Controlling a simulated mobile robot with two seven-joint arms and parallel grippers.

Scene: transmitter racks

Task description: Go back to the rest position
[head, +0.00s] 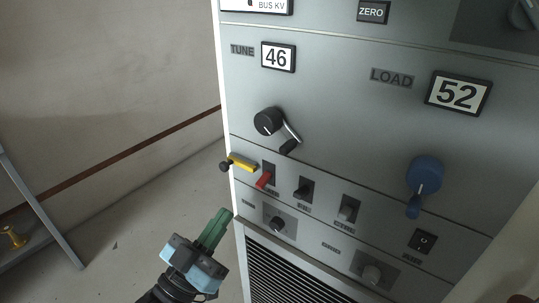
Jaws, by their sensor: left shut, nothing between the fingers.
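My left gripper (218,222) comes in from the bottom, left of the grey transmitter rack (340,110). Its green fingers are shut with nothing between them. The fingertips are close to the rack's left edge in the picture, below the yellow lever (241,162), and appear apart from it. My right gripper does not show in the head view.
The rack front carries a black crank (269,122), a blue crank (425,172), a red switch (264,180) and several other switches and knobs. Displays read TUNE 46 (278,57) and LOAD 52 (459,94). Floor (120,225) left of the rack is mostly clear. A grey frame (42,212) stands at far left.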

